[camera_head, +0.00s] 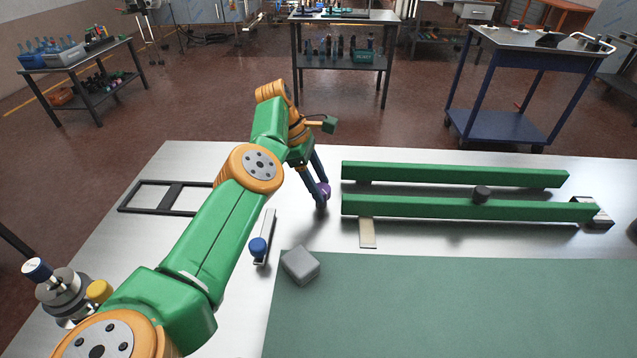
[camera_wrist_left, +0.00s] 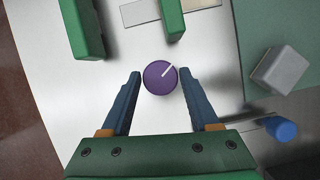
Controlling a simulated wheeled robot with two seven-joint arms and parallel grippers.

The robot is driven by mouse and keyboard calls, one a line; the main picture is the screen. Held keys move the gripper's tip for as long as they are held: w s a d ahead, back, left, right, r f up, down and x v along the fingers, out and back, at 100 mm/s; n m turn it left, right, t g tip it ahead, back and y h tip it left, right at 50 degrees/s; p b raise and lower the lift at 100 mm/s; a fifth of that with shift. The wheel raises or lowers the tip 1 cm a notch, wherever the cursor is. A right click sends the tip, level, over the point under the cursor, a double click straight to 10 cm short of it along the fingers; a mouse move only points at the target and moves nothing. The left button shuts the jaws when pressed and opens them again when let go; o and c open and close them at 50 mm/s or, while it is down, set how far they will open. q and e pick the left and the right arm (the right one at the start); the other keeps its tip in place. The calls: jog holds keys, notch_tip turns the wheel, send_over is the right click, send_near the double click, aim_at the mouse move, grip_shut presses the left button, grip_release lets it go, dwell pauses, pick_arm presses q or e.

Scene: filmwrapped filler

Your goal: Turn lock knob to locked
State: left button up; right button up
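A round purple knob (camera_wrist_left: 160,77) with a white pointer line shows in the left wrist view. The line points toward the upper right. In the head view the purple knob (camera_head: 325,188) is partly hidden by my fingers. My left gripper (camera_head: 321,197) reaches down over the steel table. Its two blue fingers are open, with the tips on either side of the knob. In the left wrist view (camera_wrist_left: 160,82) a gap shows between the knob and each finger. My right gripper is not in view. No lock marking can be read.
Two long green bars (camera_head: 455,174) lie right of the gripper, with a dark knob (camera_head: 481,194) on the nearer one. A blue-knobbed strip (camera_head: 258,247), a grey block (camera_head: 300,265) and a green mat (camera_head: 450,310) are nearer. A black frame (camera_head: 170,198) lies left.

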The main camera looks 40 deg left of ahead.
pick_arm(q)
jog(key=shift+o, duration=1.1)
jog(key=shift+a+r, duration=0.15)
jog(key=shift+r, duration=0.2)
jog(key=shift+v, duration=1.05)
jog(key=p+v, duration=0.4)
jog(key=p, duration=0.1)
jog(key=shift+s+r, duration=0.2)
jog(key=shift+w+f, duration=0.1)
jog(key=shift+f, duration=0.05)
